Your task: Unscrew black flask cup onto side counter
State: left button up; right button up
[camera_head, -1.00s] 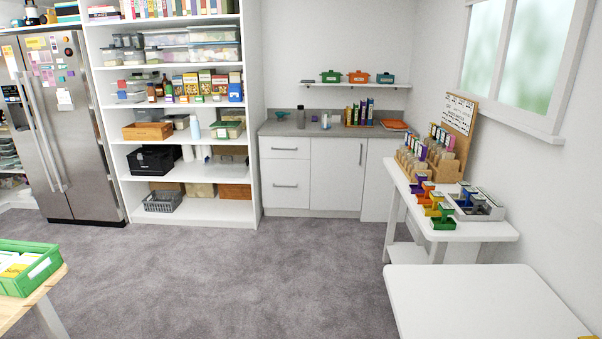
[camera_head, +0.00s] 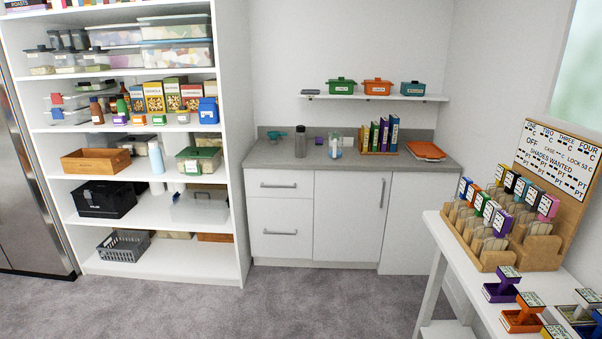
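A dark grey flask with a black top (camera_head: 301,141) stands upright on the grey side counter (camera_head: 300,160), towards its left part. Whether its cup is a separate piece is too small to tell. A teal object (camera_head: 275,135) sits left of the flask, and a clear container with coloured contents (camera_head: 336,144) stands to its right. Neither of my grippers shows in the view.
White drawers and a cupboard (camera_head: 345,218) are under the counter. Tall shelves (camera_head: 232,130) stand to the left. A white table (camera_head: 500,285) with a stamp rack (camera_head: 500,235) and stamps is at the right. The carpet (camera_head: 300,305) ahead is clear.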

aim_at(300, 137)
jog(key=i, duration=2.45)
